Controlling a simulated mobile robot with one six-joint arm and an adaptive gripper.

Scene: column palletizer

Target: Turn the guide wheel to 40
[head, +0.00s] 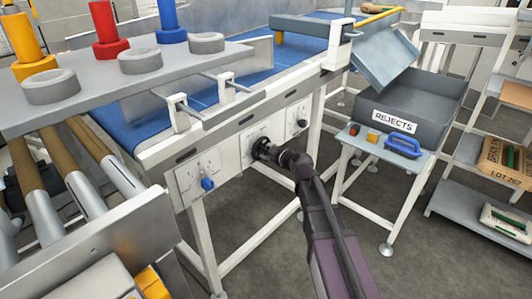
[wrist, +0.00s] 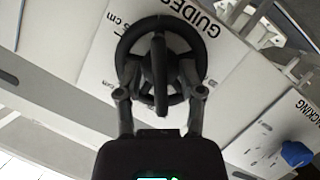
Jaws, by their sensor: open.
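The guide wheel is a black spoked handwheel (wrist: 190,75) in the wrist view, on a white panel (wrist: 225,55) marked "GUIDES" and "cm". In the head view the wheel (head: 260,148) is on the conveyor's side, partly hidden by my gripper (head: 280,155). In the wrist view my gripper (wrist: 162,95) has its two fingers apart, one on either side of the lower part of the wheel. I cannot tell whether the fingers touch the rim. The wheel's pointer and its reading are not legible.
A blue knob (head: 208,184) is left of the wheel and a black knob (head: 302,123) is right of it. The conveyor (head: 215,95) is above. A small table (head: 345,138) and the grey REJECTS bin (head: 420,95) stand to the right. A white leg (head: 205,240) rises below the panel.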

